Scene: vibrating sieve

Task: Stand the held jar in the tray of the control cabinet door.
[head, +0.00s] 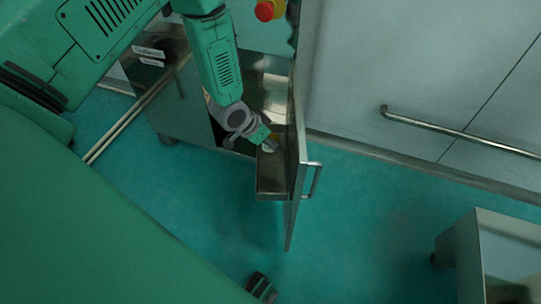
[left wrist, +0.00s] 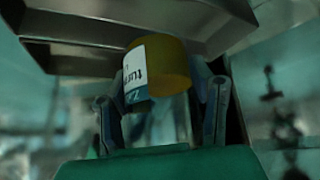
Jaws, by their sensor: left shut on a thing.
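My left gripper (head: 268,143) is shut on the jar and sits over the tray of the open cabinet door. In the left wrist view the jar (left wrist: 165,67) has an amber-yellow end and a white label with dark print. It is held between the two fingers (left wrist: 162,115) and looks tilted in that picture. In the head view the jar is mostly hidden by the gripper. The metal tray (head: 272,190) is fixed on the inner side of the door (head: 298,185). A metal edge, likely the tray's, is close to the jar in the left wrist view. Whether they touch cannot be told.
The door has a bar handle (head: 313,180) on its outer side. The open cabinet (head: 265,85) is behind my gripper. A red button (head: 265,11) is at the top. A wall rail (head: 460,135) and a metal box (head: 500,255) are at right. Floor before the door is clear.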

